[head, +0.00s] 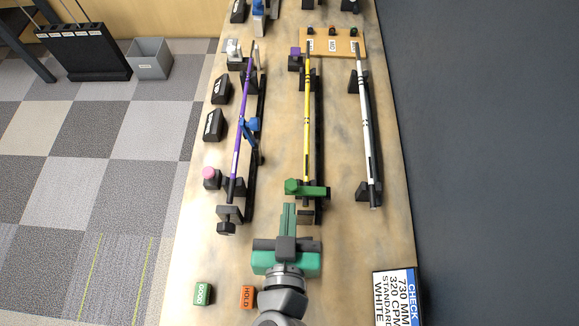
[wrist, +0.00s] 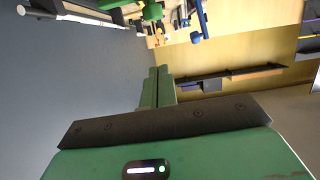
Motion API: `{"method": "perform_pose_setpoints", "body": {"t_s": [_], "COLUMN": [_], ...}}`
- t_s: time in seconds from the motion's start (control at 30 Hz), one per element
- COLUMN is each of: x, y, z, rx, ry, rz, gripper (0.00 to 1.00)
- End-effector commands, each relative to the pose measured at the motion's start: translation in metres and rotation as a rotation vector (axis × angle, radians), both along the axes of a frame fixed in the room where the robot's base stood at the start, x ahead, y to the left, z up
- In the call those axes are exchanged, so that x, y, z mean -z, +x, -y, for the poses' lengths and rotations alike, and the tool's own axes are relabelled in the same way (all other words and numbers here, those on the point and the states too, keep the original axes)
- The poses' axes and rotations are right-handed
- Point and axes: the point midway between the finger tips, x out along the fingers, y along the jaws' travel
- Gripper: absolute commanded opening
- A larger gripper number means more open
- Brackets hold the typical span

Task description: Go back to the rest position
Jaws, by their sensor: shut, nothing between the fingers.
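My gripper (head: 288,208), green with a dark grey band, is over the near end of the wooden bench (head: 335,260). Its fingers are together with nothing between them, as the wrist view (wrist: 158,72) also shows. The fingertips point toward the yellow shaft (head: 307,120) and its green clamp (head: 307,189), and appear just short of them in the head view. The purple shaft (head: 241,130) lies on supports to the left, with a blue clamp (head: 249,127) at its middle. The white shaft (head: 367,120) lies on supports to the right.
Green GOOD (head: 203,294) and orange HOLD (head: 248,297) blocks sit near left. Black labelled blocks (head: 214,124) line the left edge. A wooden board (head: 338,44) is at the back. A dark wall (head: 480,150) borders the right.

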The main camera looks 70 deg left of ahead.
Motion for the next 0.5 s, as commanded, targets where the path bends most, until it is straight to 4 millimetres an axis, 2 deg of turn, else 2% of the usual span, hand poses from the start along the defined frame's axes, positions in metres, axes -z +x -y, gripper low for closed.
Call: {"method": "perform_pose_setpoints", "body": {"t_s": [0.1,0.2,0.5], "x": [-0.004,-0.006,-0.008], "y": [-0.007,-0.010,-0.012], "z": [0.017,0.024,0.027], "rx": [0.001,0.000,-0.001], "ry": [0.000,0.000,0.001], "rz": [0.000,0.001,0.001], "gripper": [0.00,0.00,0.00]}}
